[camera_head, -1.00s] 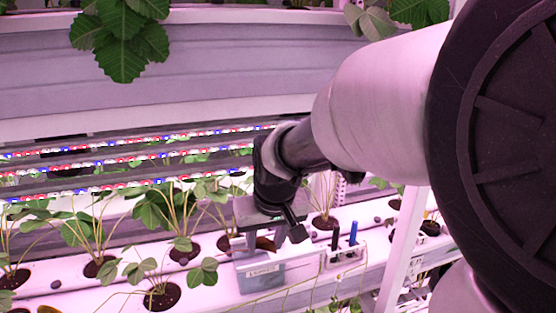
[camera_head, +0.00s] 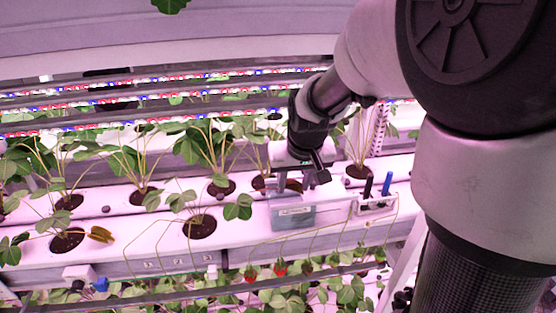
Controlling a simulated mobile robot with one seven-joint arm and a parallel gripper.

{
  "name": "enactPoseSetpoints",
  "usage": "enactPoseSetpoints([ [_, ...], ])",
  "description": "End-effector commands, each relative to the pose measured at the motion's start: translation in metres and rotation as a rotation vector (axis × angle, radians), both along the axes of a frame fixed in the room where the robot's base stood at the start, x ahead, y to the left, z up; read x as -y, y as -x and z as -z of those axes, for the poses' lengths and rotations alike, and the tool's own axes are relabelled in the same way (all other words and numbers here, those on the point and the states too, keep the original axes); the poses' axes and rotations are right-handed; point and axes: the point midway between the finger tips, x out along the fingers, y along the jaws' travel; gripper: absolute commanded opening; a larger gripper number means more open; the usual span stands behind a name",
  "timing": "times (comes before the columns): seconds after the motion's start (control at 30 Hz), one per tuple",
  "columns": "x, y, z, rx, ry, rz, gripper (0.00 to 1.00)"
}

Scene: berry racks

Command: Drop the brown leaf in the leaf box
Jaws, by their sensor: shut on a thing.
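The inside of the box is mostly hidden.
A white holder (camera_head: 375,207) with a blue and a dark pen stands right of the box. Strawberry plants in holes line the white gutters (camera_head: 150,228). A yellow-brown leaf (camera_head: 98,234) hangs on a left plant. Red berries (camera_head: 280,269) hang below.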

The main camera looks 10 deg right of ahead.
Motion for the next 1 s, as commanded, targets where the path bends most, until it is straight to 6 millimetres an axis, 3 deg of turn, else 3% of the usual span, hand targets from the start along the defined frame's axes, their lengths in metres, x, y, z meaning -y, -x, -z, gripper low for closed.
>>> enactPoseSetpoints([
  [0.37,0.000,0.000,0.010,-0.001,0.000,0.000,0.10],
  [0.4,0.000,0.000,0.010,-0.001,0.000,0.000,0.40],
  [0.43,0.000,0.000,0.010,-0.001,0.000,0.000,0.45],
  [0.77,0.000,0.000,0.006,-0.001,0.000,0.000,0.45],
  [1.0,0.000,0.008,-0.025,0.005,0.000,0.000,0.45],
])
